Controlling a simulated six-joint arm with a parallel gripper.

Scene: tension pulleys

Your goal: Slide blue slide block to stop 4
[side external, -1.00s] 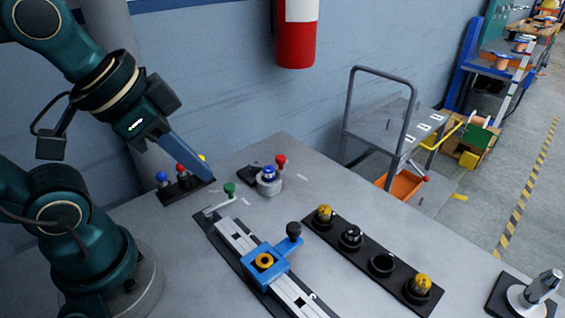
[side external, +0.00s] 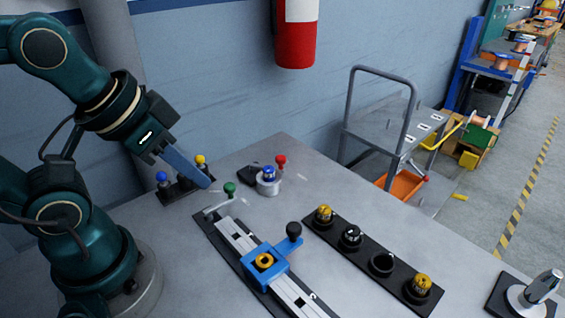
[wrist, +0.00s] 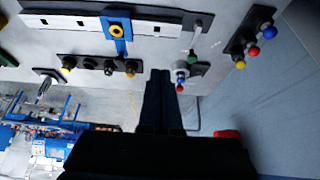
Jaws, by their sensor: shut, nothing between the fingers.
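The blue slide block (side external: 265,267) sits on the pale slide rail (side external: 234,236), with a dark knob (side external: 294,230) on its side arm and a yellow ring on top. In the wrist view the block (wrist: 117,30) is on the rail at the top. The stop numbers are too small to read. My gripper (side external: 207,183) is shut and empty. It is apart from the block, up and left of it, in front of the lever panel at the back left. In the wrist view my fingers (wrist: 160,76) point up.
A green-knobbed crank (side external: 229,189) stands at the rail's far end. A blue button and red-knobbed lever unit (side external: 268,178) lies behind it. A black strip of knobs (side external: 381,264) runs right of the rail. The lever panel (side external: 172,191) stands by the wall. A joystick (side external: 541,288) stands front right.

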